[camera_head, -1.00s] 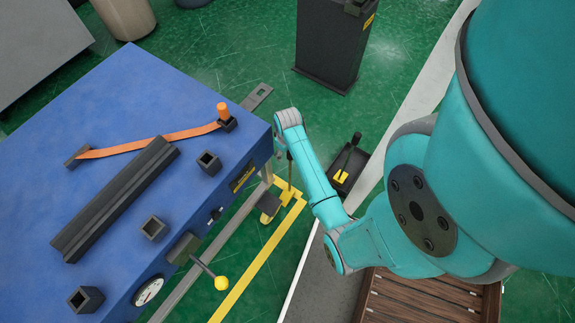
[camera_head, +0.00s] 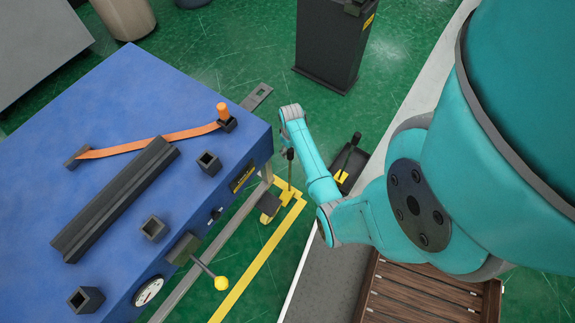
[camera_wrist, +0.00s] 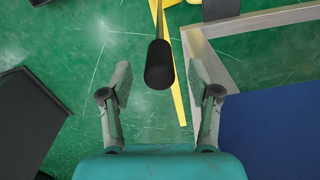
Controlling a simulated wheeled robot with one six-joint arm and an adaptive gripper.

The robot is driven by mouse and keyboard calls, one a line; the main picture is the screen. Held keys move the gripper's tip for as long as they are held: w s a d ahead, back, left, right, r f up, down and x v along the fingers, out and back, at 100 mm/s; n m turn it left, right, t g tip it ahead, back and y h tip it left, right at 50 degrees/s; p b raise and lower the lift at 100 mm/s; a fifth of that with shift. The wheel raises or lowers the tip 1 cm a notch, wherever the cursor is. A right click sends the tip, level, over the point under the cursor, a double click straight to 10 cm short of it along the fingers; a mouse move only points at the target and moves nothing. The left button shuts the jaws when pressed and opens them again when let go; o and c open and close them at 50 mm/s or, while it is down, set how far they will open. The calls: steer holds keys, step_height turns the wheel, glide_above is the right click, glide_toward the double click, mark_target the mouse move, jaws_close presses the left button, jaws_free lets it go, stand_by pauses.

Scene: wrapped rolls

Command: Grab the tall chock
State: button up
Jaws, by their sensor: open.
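A chock with a yellow base (camera_head: 288,196) stands on the green floor beside the blue table. A thin upright rod rises from it to a black grip (camera_head: 290,154). In the wrist view the black grip (camera_wrist: 160,66) is seen from above, end towards the camera, between the fingers. My gripper (camera_wrist: 160,82) is open, with one finger on each side of the grip and visible gaps to both. I cannot tell whether the fingertips are down at the grip's height. In the head view the fingers are mostly hidden under my wrist.
The blue table (camera_head: 110,110) is close on the left, with a lever with a yellow knob (camera_head: 221,283) at its edge. A second black-handled piece with yellow (camera_head: 342,176) sits in a black tray to the right. A black cabinet (camera_head: 333,45) stands behind.

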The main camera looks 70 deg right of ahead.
steer(key=shift+f, duration=1.6)
steer(key=shift+d, duration=0.1)
jaws_close()
